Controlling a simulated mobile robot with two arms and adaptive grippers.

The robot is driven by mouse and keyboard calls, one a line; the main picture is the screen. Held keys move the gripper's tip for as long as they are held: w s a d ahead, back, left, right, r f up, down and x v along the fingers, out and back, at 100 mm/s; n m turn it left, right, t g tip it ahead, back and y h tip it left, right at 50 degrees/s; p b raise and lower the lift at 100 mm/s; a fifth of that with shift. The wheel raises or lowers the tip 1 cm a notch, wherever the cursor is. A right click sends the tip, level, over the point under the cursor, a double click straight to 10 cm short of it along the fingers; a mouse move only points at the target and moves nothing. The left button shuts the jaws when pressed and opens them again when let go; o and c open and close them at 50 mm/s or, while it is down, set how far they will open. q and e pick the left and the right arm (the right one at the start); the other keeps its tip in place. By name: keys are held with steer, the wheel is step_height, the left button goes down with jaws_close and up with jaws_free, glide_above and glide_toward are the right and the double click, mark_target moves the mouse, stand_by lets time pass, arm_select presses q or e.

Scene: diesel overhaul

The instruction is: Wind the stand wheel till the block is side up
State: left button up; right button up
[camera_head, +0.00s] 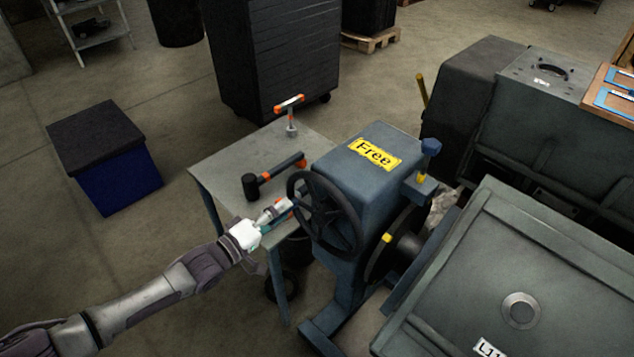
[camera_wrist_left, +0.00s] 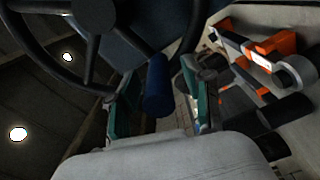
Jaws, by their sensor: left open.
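The stand wheel (camera_head: 324,214) is a dark spoked handwheel on the side of the blue stand (camera_head: 352,165), which carries a yellow "Free" label (camera_head: 374,154). My left gripper (camera_head: 284,206) is at the wheel's left rim. In the left wrist view the wheel (camera_wrist_left: 88,40) fills the upper left, and a blue handle (camera_wrist_left: 157,86) lies between the two open fingers of my left gripper (camera_wrist_left: 160,105). I cannot tell whether the fingers touch the handle. The grey block (camera_head: 510,270) is at the right, with a round boss on its upper face. My right gripper is out of view.
A small grey table (camera_head: 226,165) beside the stand bears a black-headed mallet (camera_head: 270,178) and an orange-handled tool (camera_head: 290,115). A blue box with a dark lid (camera_head: 105,155) stands at the left. A dark cabinet (camera_head: 270,60) stands behind.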

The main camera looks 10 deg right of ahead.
arm_select(q)
steer(key=shift+s, duration=0.1)
steer(key=shift+s+a+p, duration=0.15)
steer(key=shift+a+p, duration=0.15)
steer(key=shift+a, duration=0.05)
steer(key=p+v, duration=0.2)
steer(key=v, duration=0.4)
steer(key=shift+s, duration=0.1)
